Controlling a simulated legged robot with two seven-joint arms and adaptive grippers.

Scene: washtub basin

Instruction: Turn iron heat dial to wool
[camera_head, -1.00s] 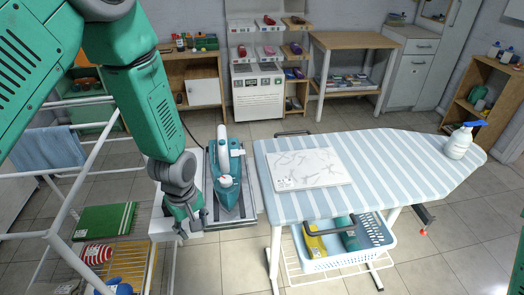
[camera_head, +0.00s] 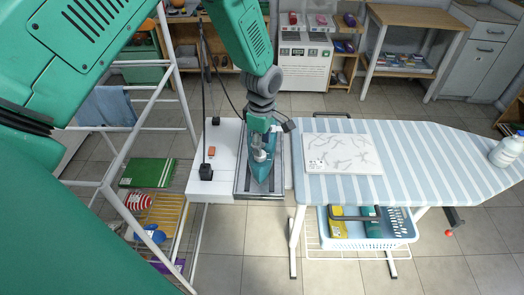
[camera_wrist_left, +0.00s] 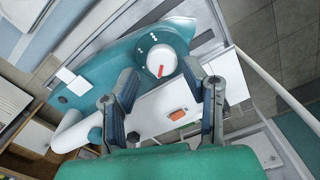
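The teal iron (camera_head: 261,172) rests on a dark-framed stand at the left end of the ironing board. In the left wrist view, the iron's teal body (camera_wrist_left: 110,62) fills much of the picture. Its round white heat dial (camera_wrist_left: 157,57) has a red pointer mark and a few small white marks beside it. My left gripper (camera_head: 262,128) is over the iron in the head view, its fingers partly hidden. In the left wrist view, its two fingers (camera_wrist_left: 160,74) are apart, one on each side of the dial, with nothing between them; contact cannot be told. My right gripper is not in view.
The striped ironing board (camera_head: 430,160) carries a white marbled panel (camera_head: 342,153) and a spray bottle (camera_head: 507,150). A white surface (camera_head: 226,165) with a small orange switch lies left of the iron. A white drying rack (camera_head: 125,165) stands further left. A blue basket (camera_head: 395,228) sits below the board.

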